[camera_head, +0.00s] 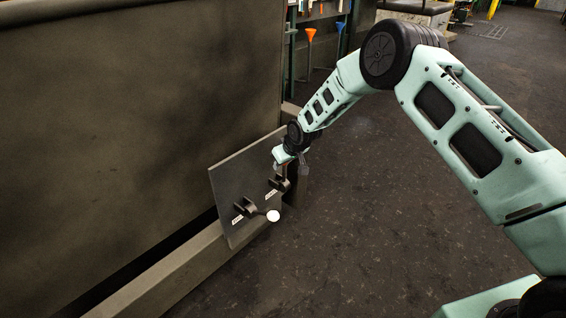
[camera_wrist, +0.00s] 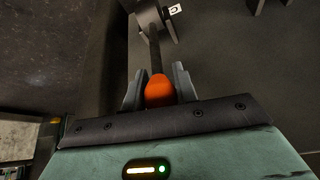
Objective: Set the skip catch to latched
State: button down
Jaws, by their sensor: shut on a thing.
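A dark grey panel (camera_head: 225,185) carries two black catches with small white labels, too small to read. The nearer catch (camera_head: 245,207) has a lever ending in a white knob (camera_head: 273,216). The farther catch (camera_head: 279,183) is just below my gripper (camera_head: 284,165). In the wrist view, my gripper (camera_wrist: 159,85) is shut on an orange knob (camera_wrist: 159,92) at the end of a dark lever (camera_wrist: 155,48). That lever runs up to a black pivot bracket (camera_wrist: 153,20) beside a label. I cannot read which catch is the skip catch. The orange knob is hidden in the head view.
A large dark machine wall (camera_head: 120,110) stands on the left behind the panel, with a beam (camera_head: 190,265) along its foot. The dark floor (camera_head: 370,220) to the right is clear. Orange and blue funnel-shaped items (camera_head: 310,34) hang at the back.

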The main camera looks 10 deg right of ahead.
jog(key=c, duration=1.1)
grip_release()
jog(key=p+v, duration=0.3)
jog(key=v, duration=1.4)
jog(key=shift+s, duration=0.15)
jog(key=shift+s+r, duration=0.1)
